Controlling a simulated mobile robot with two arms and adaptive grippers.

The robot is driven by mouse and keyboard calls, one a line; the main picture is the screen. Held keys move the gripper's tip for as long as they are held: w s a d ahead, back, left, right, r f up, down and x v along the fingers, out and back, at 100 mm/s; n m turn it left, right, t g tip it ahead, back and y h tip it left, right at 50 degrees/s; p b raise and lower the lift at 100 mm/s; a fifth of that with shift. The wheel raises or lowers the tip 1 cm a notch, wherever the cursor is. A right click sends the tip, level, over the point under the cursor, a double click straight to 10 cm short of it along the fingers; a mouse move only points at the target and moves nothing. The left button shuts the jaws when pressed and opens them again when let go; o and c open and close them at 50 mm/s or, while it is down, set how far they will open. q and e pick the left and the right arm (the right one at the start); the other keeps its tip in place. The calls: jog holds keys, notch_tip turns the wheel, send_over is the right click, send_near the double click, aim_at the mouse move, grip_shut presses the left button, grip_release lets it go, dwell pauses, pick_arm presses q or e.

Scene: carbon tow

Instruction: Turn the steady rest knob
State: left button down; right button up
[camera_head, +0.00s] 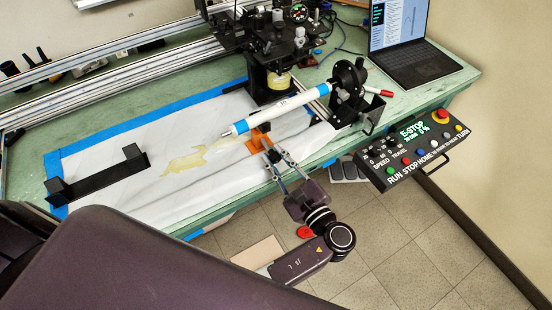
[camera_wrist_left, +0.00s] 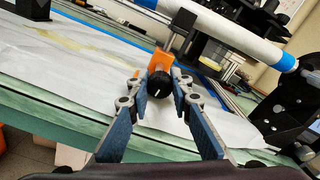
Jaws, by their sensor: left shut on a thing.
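The steady rest is an orange bracket (camera_head: 257,138) standing on the white sheet, under the left end of a white tube with blue bands (camera_head: 284,102). In the left wrist view its black knob (camera_wrist_left: 159,85) faces me, with a white mark line on its face and the orange bracket (camera_wrist_left: 160,60) behind it. My left gripper (camera_head: 273,156) reaches over the table's front edge to the knob. In the left wrist view the fingers of my left gripper (camera_wrist_left: 158,86) are closed on the knob's two sides. My right gripper is not in view.
A black headstock (camera_head: 348,88) with a red handle holds the tube's right end. A black machine carriage (camera_head: 270,60) stands behind the tube. A control box (camera_head: 415,150) juts out at the right front. A black bracket (camera_head: 98,177) lies on the sheet at left.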

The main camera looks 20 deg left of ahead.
pick_arm(q)
jog(key=shift+n, duration=0.6)
jog(key=c, duration=1.7)
grip_release()
jog(key=shift+m, duration=0.3)
